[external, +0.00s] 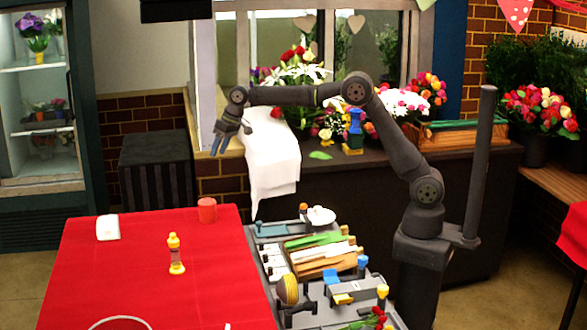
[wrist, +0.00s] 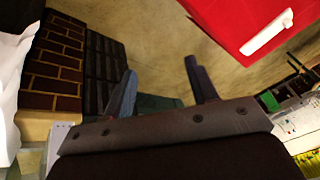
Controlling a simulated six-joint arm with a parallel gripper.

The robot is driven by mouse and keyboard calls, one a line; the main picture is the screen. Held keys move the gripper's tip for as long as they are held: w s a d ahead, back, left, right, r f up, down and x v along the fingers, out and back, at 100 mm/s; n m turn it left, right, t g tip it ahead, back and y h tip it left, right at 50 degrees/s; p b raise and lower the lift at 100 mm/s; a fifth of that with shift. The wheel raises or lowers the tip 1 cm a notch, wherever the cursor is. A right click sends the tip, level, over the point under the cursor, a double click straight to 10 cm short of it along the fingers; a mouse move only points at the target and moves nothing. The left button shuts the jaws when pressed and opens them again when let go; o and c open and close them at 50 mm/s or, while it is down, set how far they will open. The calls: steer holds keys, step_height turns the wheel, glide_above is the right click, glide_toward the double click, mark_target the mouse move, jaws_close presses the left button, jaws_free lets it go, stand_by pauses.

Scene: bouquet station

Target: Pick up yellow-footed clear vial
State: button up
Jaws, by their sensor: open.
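The yellow-footed clear vial (external: 176,254) stands upright on the red-covered table, with a yellow top, a clear middle and a yellow foot. My gripper (external: 217,143) is raised well above and behind the table, far from the vial. In the wrist view my gripper (wrist: 158,85) shows two fingers spread apart with nothing between them. The vial does not show in the wrist view.
On the red table (external: 110,265) are a red cup (external: 207,210), a white folded item (external: 108,227) and a round rim at the front edge. A crowded grey tool tray (external: 262,243) adjoins it on the right. The cloth around the vial is clear.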

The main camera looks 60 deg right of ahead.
steer(key=s+a+m+g+y, duration=0.1)
steer(key=s+a+m, duration=0.35)
steer(key=a, duration=0.55)
steer(key=s+a+m+y, duration=0.1)
steer(key=s+a+m, duration=0.3)
steer(key=a, duration=0.6)
steer(key=m+g+y, duration=0.2)
steer(key=m+g, duration=0.1)
steer(key=m, duration=0.8)
glide_toward(177, 251)
steer(key=x, duration=0.3)
steer(key=w+d+x, duration=0.1)
steer(key=x, duration=0.2)
steer(key=f+x, duration=0.1)
steer(key=x, duration=0.3)
steer(key=shift+w+d+f, duration=0.15)
steer(key=shift+w+d, duration=0.05)
steer(key=shift+c, duration=0.4)
jaws_close()
